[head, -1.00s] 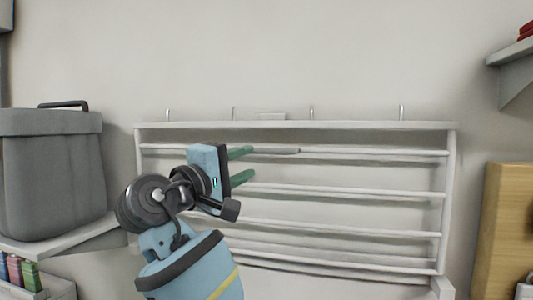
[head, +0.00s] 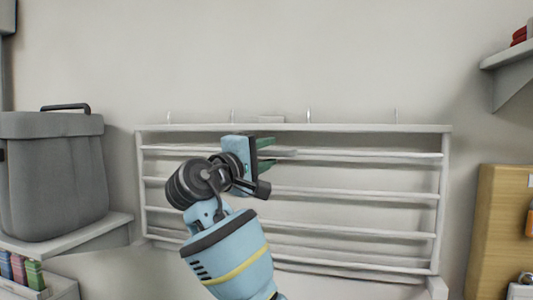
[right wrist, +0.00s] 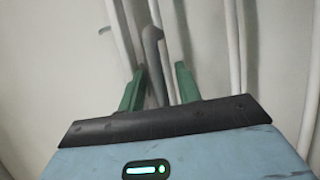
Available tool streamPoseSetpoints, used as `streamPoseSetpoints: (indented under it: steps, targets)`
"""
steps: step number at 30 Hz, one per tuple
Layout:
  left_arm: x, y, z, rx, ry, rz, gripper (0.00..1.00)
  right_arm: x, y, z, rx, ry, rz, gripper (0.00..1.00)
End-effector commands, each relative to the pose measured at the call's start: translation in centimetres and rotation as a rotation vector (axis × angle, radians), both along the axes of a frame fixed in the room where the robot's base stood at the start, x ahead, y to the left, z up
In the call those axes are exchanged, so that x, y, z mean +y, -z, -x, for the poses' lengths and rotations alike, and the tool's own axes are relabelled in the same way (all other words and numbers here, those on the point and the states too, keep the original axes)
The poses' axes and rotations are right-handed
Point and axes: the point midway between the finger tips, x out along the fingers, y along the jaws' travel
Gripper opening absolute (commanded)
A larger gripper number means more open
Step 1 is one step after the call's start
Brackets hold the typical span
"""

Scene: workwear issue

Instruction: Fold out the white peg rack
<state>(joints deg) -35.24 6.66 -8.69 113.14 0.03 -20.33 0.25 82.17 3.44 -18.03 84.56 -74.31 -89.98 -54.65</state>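The white peg rack (head: 355,188) is on the wall in the middle of the head view, with several horizontal rails in a frame and small hooks along its top. It looks folded flat against the wall. A grey grip piece (right wrist: 152,40) on a rail shows in the right wrist view, running between the finger tips. My right gripper (head: 268,153) is in front of the upper rails, its green fingers apart and pointing right. In the right wrist view the fingers (right wrist: 160,68) stand on either side of the grey piece, with gaps visible. My left gripper is out of view.
A grey lidded bin (head: 52,175) stands on a shelf at the left, above small coloured items. A wooden board (head: 500,225) hangs at the right, below a wall shelf (head: 510,62). The wall above the rack is bare.

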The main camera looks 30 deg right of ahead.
Motion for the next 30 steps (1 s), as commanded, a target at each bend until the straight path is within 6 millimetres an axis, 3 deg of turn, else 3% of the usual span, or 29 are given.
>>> streamPoseSetpoints:
  steps: [6,14,30]
  targets:
    - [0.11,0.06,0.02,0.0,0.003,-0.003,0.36,-0.02,0.01,-0.03,0.0,0.0,0.0,0.34]
    - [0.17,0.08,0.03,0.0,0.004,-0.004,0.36,0.0,0.02,-0.02,0.0,-0.001,0.0,0.0]
    - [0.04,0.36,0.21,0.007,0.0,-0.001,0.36,-0.23,0.31,-0.06,-0.024,-0.001,0.03,0.0]
